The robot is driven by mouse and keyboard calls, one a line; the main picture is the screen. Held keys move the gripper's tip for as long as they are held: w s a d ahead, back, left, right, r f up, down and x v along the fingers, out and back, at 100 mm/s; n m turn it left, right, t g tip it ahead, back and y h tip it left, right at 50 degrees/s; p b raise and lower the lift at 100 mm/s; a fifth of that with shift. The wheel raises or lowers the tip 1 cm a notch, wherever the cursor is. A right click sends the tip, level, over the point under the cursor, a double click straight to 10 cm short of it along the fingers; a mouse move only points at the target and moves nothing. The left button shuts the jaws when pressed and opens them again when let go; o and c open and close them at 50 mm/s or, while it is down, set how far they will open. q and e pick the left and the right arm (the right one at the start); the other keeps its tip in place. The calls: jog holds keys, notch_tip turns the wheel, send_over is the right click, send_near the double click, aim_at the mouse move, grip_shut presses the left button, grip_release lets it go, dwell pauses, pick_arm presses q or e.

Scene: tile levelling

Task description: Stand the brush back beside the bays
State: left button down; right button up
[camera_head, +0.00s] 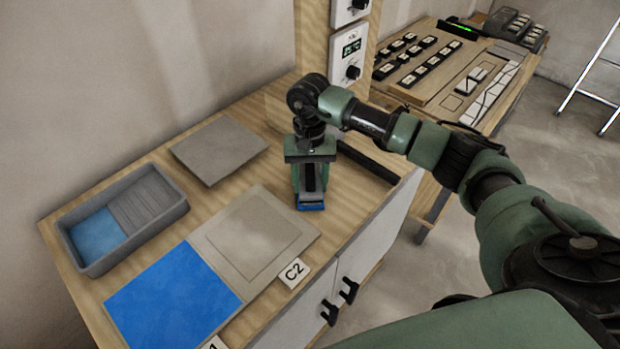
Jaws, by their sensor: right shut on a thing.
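My right gripper (311,190) reaches in from the right and points down over the wooden bench top. It is shut on the brush (311,206), of which mostly a blue lower edge shows; the gripper hides the rest. I cannot tell whether the brush touches the bench. It is just beyond the far right corner of the grey bay labelled C2 (252,238). The blue bay (172,299) lies in front and to the left of C2. My left gripper is out of view.
A grey tray (82,255) with blue paint and a ribbed slope stands at the left. A grey square slab (218,148) lies behind the bays. A dark bar (368,161) lies right of my gripper. A second table (440,85) with small blocks stands beyond.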

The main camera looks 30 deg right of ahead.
aim_at(309, 166)
jog(key=shift+f+b, duration=0.2)
jog(key=shift+b, duration=0.1)
jog(key=o, duration=1.6)
jog(key=shift+r, duration=0.1)
jog(key=shift+c, duration=0.2)
jog(key=shift+r, duration=0.1)
jog(key=shift+r+p, duration=0.2)
jog(key=shift+p, duration=0.2)
jog(key=r+b, duration=0.1)
jog(key=r, duration=0.2)
jog(key=w+r+b, duration=0.1)
jog(key=r, duration=0.3)
jog(key=r+b, duration=0.2)
jog(key=r, duration=0.1)
jog(key=shift+w+d+r, duration=0.15)
jog(key=shift+w+d, duration=0.05)
jog(key=shift+d, duration=0.05)
jog(key=shift+r, duration=0.65)
